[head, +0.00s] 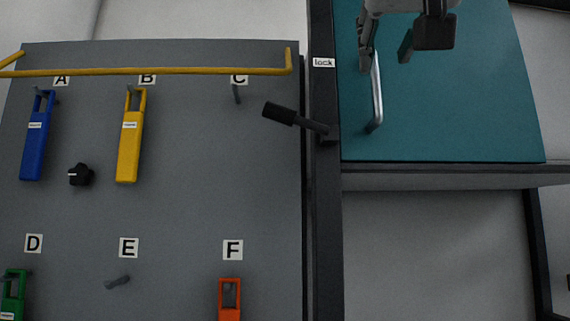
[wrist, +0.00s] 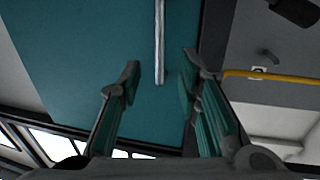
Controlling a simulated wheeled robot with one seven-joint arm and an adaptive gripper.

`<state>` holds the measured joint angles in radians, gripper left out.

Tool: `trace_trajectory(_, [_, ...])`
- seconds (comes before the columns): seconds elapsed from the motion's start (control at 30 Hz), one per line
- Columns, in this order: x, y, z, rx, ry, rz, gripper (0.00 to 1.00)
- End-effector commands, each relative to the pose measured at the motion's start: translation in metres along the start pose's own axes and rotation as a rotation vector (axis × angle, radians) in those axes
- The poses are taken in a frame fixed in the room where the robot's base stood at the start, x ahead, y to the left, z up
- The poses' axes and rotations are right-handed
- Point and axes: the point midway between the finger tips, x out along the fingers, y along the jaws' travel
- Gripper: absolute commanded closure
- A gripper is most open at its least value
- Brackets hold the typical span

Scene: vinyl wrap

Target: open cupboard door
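The teal cupboard door (head: 460,110) is at the upper right in the head view and looks shut. It fills much of the wrist view (wrist: 85,50). Its silver bar handle (head: 377,95) runs along the door's left side; in the wrist view the handle (wrist: 160,40) points between my fingertips. My gripper (head: 386,48) is open in front of the door, at the handle's upper part. In the wrist view its two fingers (wrist: 159,72) stand apart, one on each side of the bar's line. I cannot tell whether they touch the handle or how deep they reach.
A black lock lever (head: 280,113) sticks out left from the dark post (head: 322,200) labelled "lock". A grey panel (head: 190,200) holds blue (head: 35,140), yellow (head: 129,145), green (head: 13,290) and orange (head: 229,295) tags. A yellow rail (head: 150,71) crosses its top.

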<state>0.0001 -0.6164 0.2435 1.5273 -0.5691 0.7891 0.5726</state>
Motion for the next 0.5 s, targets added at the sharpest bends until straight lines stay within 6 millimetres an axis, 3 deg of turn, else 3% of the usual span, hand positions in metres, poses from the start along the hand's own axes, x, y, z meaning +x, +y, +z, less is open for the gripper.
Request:
trace_trajectory(0.23, [0.049, 0.000, 0.000, 0.000, -0.003, -0.001, 0.69])
trace_trajectory(0.5, [0.081, 0.000, 0.000, 0.001, -0.001, -0.001, 0.69])
